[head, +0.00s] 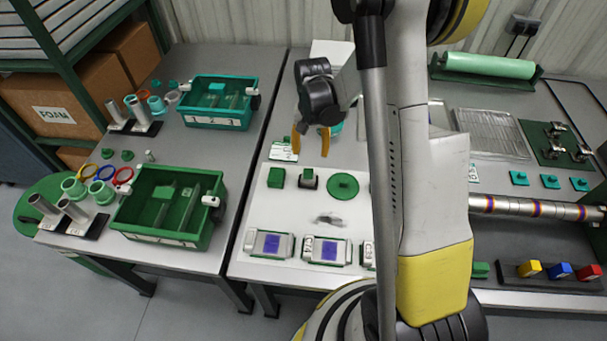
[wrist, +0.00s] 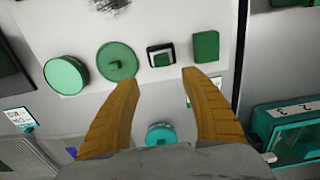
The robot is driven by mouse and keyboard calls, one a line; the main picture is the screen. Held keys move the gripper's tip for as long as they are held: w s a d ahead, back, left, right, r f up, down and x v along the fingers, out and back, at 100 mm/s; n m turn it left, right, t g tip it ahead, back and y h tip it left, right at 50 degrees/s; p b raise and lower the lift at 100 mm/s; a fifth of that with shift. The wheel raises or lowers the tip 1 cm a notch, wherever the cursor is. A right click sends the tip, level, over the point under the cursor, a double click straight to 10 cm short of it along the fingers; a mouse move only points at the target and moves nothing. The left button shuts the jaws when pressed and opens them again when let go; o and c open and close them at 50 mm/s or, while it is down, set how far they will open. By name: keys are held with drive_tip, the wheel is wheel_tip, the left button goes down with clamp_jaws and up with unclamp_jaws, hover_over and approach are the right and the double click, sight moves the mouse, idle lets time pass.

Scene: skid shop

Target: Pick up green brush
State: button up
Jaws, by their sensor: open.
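My gripper (head: 311,145) is open and empty above the white mat, its two orange fingers pointing down; they also show in the wrist view (wrist: 161,78). In the wrist view, a green block (wrist: 205,47), a small green piece on a black-and-white base (wrist: 161,56), and a green disc with a knob (wrist: 117,62) lie in a row just beyond the fingertips. The same block (head: 276,177), based piece (head: 308,180) and disc (head: 342,186) show in the head view. No bristles are visible, so I cannot tell which one is the green brush.
A dark grey smear (head: 328,220) lies on the mat before two boxed devices with blue screens (head: 327,250). A green cylinder (wrist: 66,75) stands beside the disc. A teal round item (wrist: 160,133) is between my fingers' bases. Green bins (head: 165,205) stand on the left table.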

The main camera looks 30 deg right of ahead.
sight(309, 171)
wheel_tip(309, 171, down, 5)
drive_tip(key=shift+w+f+b, duration=0.1)
drive_tip(key=shift+b, duration=0.75)
drive_tip(key=f+b, duration=0.1)
drive_tip(key=f, duration=0.2)
drive_tip(key=f+b, duration=0.1)
drive_tip(key=f, duration=0.1)
drive_tip(key=shift+a+f+b, duration=0.15)
drive_tip(key=shift+a+b, duration=0.15)
drive_tip(key=shift+s, duration=0.2)
drive_tip(key=shift+c, duration=0.4)
clamp_jaws()
